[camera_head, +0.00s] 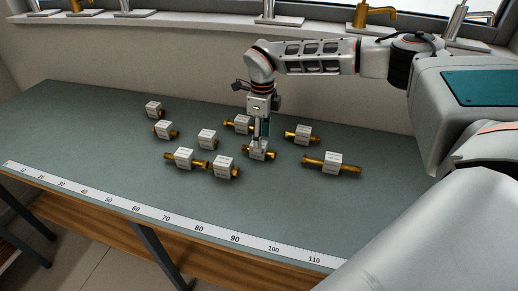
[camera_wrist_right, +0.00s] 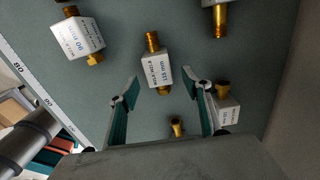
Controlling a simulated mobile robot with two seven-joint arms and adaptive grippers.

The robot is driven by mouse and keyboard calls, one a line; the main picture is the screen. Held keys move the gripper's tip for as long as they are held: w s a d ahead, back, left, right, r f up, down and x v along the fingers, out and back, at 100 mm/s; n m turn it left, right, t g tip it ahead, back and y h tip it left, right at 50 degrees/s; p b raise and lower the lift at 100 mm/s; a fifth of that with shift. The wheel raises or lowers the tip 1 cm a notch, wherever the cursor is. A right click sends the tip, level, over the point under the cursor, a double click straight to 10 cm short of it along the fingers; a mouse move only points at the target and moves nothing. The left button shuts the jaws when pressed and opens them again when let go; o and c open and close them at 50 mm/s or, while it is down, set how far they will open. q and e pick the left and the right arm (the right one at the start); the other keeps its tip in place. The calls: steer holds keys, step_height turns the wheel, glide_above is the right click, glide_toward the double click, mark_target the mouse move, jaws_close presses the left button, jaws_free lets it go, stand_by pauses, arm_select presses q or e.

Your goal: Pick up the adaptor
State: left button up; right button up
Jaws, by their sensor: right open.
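Several brass fittings with white label blocks lie on the green table; I cannot read which one is the adaptor. My right gripper (camera_head: 259,141) points down among them, directly over one fitting (camera_head: 262,154), which it partly hides. In the right wrist view the right gripper (camera_wrist_right: 167,88) is open with its two fingers apart. A fitting with a white labelled block (camera_wrist_right: 157,70) shows between and just beyond the fingertips, apparently not held. Another fitting (camera_wrist_right: 227,110) lies close beside the finger on the right. My left gripper is not in view.
Other fittings lie around, such as one at the right (camera_head: 333,163), one at the front (camera_head: 224,167) and one at the far left (camera_head: 153,109). A white ruler (camera_head: 170,218) runs along the front edge. Taps stand on the windowsill (camera_head: 200,19). The table's left part is clear.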

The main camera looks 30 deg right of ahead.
mark_target(262, 156)
step_height(262, 156, down, 5)
steer(key=shift+w+a+r, duration=0.1)
steer(key=shift+a, duration=0.05)
steer(key=c, duration=1.3)
